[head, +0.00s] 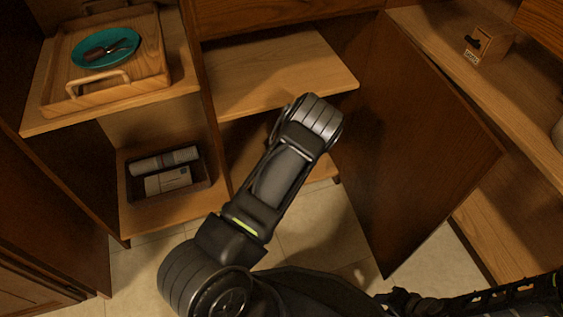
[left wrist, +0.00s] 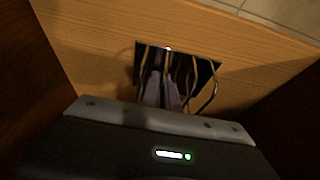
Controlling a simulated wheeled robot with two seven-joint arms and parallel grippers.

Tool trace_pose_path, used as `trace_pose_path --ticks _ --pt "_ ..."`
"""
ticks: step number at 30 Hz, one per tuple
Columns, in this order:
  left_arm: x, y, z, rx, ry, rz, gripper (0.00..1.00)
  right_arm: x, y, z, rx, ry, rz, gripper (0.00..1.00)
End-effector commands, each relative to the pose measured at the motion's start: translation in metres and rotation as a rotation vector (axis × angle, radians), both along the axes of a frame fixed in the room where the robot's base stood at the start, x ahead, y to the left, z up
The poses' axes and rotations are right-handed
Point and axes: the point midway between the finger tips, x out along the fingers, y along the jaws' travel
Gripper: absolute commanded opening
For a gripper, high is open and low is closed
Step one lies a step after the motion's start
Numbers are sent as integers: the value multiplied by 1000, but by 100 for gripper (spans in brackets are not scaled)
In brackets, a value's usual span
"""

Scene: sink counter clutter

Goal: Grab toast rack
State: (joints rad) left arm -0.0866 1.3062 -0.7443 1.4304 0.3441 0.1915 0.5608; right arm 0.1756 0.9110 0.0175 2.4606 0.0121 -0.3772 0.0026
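In the left wrist view, a rack of thin metal wire loops on a dark rectangular base, which looks like the toast rack (left wrist: 207,72), is on a wooden shelf just beyond my left gripper (left wrist: 162,88). Pale finger-like shapes overlap the left half of the rack, close together. The picture is too dark to tell whether they grip a wire. In the head view my left gripper and the rack are hidden behind my arm, which reaches into the middle cabinet. My right gripper (head: 398,300) is low at the bottom right, away from the shelves; its fingers are unclear.
A wooden tray (head: 62,95) with a teal plate (head: 122,50) stands on the upper left shelf. A dark bin (head: 200,178) with packages sits below. An open cabinet door (head: 415,150) stands right of my arm. A small wooden box (head: 490,45) is on the right shelf.

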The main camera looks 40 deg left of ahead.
Motion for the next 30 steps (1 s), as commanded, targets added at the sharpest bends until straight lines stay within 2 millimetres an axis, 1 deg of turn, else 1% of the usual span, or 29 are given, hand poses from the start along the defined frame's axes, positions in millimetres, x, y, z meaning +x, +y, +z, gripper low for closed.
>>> trace_pose_path --ticks 5,8,11,17,18,20,23,30 --pt "1 0 3 0 -1 0 0 0 0 2 0 0 0 36" --pt "1 0 8 0 -1 0 0 -1 0 5 -1 0 0 36" --pt "1 0 17 0 -1 0 0 -1 0 10 -2 0 1 36" --pt "2 0 43 1 -3 -1 0 -4 1 25 -4 2 2 36" --pt "-4 -8 39 -1 2 -2 0 -4 1 25 -5 2 2 36" --pt "-11 -18 39 0 3 -2 0 -5 1 29 -5 3 3 36" --pt "-26 -39 40 1 5 -5 0 -7 2 38 -7 4 5 36" --pt "-68 -98 40 2 4 -5 0 -10 2 61 -6 12 10 36"
